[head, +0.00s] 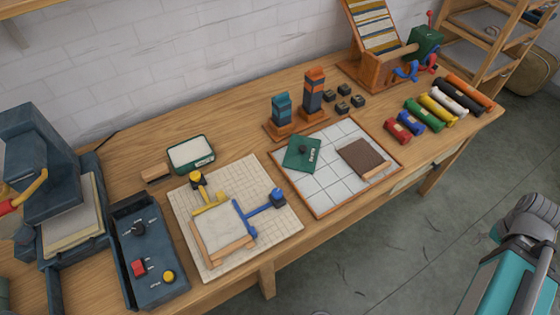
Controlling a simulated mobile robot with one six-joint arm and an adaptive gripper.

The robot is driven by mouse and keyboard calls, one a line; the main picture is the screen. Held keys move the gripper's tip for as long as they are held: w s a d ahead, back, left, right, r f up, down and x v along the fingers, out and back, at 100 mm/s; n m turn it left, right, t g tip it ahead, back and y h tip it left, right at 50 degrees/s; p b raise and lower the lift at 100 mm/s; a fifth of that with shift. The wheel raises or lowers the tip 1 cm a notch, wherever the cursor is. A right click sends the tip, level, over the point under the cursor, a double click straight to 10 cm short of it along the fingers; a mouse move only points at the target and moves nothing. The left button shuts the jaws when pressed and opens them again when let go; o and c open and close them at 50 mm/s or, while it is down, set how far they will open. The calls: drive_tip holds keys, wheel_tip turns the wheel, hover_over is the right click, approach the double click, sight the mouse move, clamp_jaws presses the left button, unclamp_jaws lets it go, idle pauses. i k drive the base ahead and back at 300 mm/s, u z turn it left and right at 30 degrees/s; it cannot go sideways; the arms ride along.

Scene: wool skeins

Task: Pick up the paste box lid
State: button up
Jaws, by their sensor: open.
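The paste box (191,154) is a green-rimmed, open box with a pale filling, standing on the table to the left of the board. Part of my arm shows at the lower right, off the table's front edge. My gripper itself is not in view.
A brown block (362,158) lies right of the lid. Behind it, two upright tools stand on a wooden base (297,130), with several small dark blocks (343,107) nearby. Colored rolls (436,113) lie at right. A gridded mat (270,222) with a blue-and-yellow jig lies at left.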

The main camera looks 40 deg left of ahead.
sight(302, 153)
drive_tip(key=u, duration=0.05)
drive_tip(key=k, duration=1.3)
drive_tip(key=u, duration=1.4)
drive_tip(key=i, duration=1.05)
drive_tip(key=z, duration=0.05)
